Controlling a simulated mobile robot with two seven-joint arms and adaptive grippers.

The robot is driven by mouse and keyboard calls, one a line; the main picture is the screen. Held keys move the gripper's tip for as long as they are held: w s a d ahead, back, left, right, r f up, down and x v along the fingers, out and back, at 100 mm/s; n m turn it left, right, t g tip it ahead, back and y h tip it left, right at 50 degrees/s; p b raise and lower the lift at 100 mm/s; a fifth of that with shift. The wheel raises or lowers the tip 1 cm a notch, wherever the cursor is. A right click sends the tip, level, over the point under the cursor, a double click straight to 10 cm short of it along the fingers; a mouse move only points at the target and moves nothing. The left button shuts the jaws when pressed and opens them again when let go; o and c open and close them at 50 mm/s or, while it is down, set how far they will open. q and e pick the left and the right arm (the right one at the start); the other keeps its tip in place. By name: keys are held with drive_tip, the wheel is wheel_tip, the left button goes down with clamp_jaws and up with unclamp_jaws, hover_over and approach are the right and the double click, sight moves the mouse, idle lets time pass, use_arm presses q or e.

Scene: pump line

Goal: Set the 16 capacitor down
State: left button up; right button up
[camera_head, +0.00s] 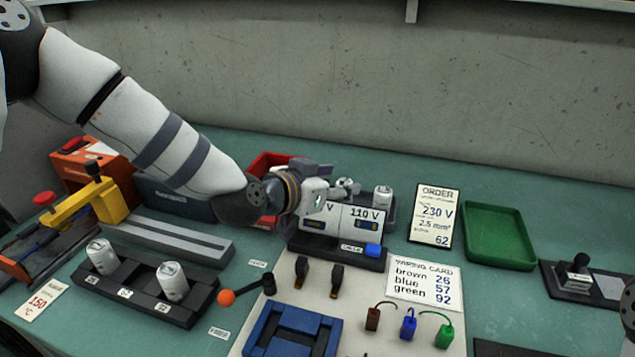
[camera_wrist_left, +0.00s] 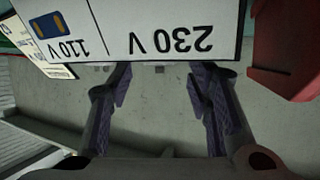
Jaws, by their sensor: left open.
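A silver capacitor can (camera_head: 383,196) stands upright behind the right end of the 230 V / 110 V panel (camera_head: 345,218). Two more silver cans, a left one (camera_head: 101,257) and a right one (camera_head: 172,281), stand in the black rack (camera_head: 205,303), with a gap between them. I cannot read which can is the 16. My left gripper (camera_head: 347,187) is behind and above the panel, just left of the first can. In the left wrist view its fingers (camera_wrist_left: 165,100) are apart with nothing between them, and the panel (camera_wrist_left: 150,30) shows upside down close by.
A red bin (camera_head: 262,165) is beside my left wrist. A green tray (camera_head: 499,236), an order card (camera_head: 435,215) and a wiring card (camera_head: 424,284) lie to the right. A blue fixture (camera_head: 292,333) and an orange-knobbed lever (camera_head: 227,298) are in front. Green bench is clear behind the order card.

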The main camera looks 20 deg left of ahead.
use_arm(q)
drive_tip(key=p+v, duration=0.1)
drive_tip(key=v, duration=0.8)
drive_tip(key=shift+p, duration=0.35)
use_arm(e)
drive_tip(key=w+r+t, duration=0.1)
drive_tip(key=w+r, duration=0.1)
drive_tip(key=shift+w+r, duration=0.35)
use_arm(q)
drive_tip(key=shift+s+r, duration=0.1)
drive_tip(key=shift+r, duration=0.05)
